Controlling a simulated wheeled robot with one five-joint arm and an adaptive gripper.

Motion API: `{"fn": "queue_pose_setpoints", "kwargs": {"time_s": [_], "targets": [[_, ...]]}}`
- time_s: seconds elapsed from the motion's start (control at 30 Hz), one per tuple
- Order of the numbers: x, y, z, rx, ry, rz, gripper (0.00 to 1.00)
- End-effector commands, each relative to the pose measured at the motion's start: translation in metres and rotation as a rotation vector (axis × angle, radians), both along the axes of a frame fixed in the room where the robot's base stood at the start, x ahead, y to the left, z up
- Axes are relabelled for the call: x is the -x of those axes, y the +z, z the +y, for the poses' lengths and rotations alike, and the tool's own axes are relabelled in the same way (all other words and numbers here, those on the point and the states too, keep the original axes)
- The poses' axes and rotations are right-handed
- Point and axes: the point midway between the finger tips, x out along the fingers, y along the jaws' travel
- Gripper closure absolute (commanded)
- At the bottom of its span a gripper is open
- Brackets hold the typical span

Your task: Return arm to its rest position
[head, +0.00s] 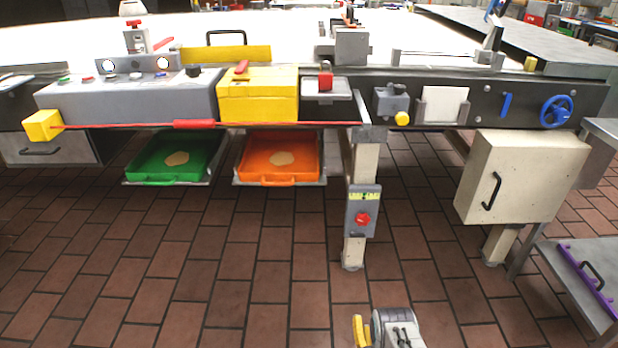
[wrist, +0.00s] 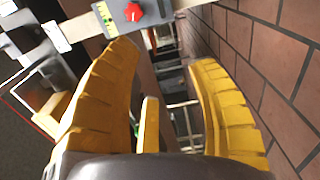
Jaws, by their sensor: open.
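My gripper (wrist: 164,54) is open in the wrist view, its two ribbed yellow fingers spread apart with nothing held between them. In the head view a yellow finger of my gripper (head: 361,331) and the grey arm end show at the bottom edge, right of the middle. They are low in front of the workbench, over the brick-tile floor. A grey switch box with a red knob (head: 362,219) sits on the bench leg beyond the gripper. The knob also shows at the top of the wrist view (wrist: 133,12), beyond the left fingertip. The rest of the arm is hidden.
A long workbench front (head: 440,105) crosses the view, with a yellow box (head: 257,95) on it. A green tray (head: 150,158) and an orange tray (head: 262,166) hang underneath. A cream cabinet (head: 525,180) hangs at right. The tiled floor (head: 220,270) is clear.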

Motion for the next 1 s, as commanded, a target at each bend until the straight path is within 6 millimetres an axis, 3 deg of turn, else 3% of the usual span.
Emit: {"fn": "queue_pose_setpoints", "kwargs": {"time_s": [0.37, 0.57, 0.67, 0.8, 1.0], "targets": [[-0.039, 0.042, 0.000, -0.078, -0.003, 0.055, 0.47], [-0.069, 0.081, 0.000, -0.151, -0.010, 0.112, 0.47], [-0.088, 0.112, 0.000, -0.202, -0.017, 0.150, 0.47], [-0.115, 0.172, 0.000, -0.301, -0.036, 0.225, 0.47], [-0.135, 0.262, 0.000, -0.453, -0.084, 0.346, 0.47]]}}
